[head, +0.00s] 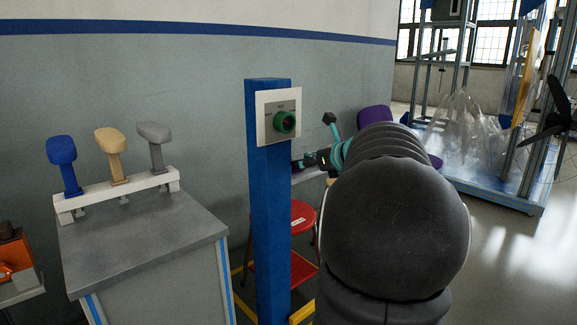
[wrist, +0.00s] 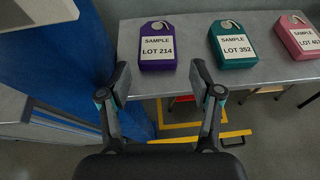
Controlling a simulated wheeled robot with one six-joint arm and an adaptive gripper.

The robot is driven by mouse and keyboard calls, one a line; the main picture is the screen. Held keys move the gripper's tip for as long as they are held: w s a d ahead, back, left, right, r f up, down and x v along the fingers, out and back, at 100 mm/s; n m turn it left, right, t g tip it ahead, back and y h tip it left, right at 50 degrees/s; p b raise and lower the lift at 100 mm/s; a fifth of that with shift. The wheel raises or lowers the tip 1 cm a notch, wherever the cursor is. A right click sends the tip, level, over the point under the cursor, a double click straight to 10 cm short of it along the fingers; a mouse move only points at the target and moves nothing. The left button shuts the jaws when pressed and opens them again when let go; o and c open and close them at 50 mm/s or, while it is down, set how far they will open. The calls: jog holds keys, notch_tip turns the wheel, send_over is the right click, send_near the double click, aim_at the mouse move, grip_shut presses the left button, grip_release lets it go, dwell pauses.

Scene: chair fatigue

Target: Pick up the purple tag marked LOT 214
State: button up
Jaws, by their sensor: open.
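The purple tag marked LOT 214 (wrist: 157,47) lies on a grey tabletop in the wrist view, with a white SAMPLE label and a ring at its top. My gripper (wrist: 160,78) is open and empty, its fingers spread short of the tag's near edge, apart from it. In the head view my gripper (head: 309,162) shows small beyond the blue post, partly hidden by my dark arm. I cannot make out the tag in the head view.
A teal tag marked LOT 352 (wrist: 233,43) and a pink tag (wrist: 298,37) lie to the right on the grey tabletop (wrist: 190,75). A blue post (head: 268,210) with a green knob (head: 284,122) stands left of my arm. A red stool (head: 302,217) stands behind it.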

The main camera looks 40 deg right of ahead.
jog(key=shift+a+x, duration=0.2)
jog(key=shift+x, duration=2.8)
jog(key=shift+r, duration=0.15)
jog(key=c, duration=0.9)
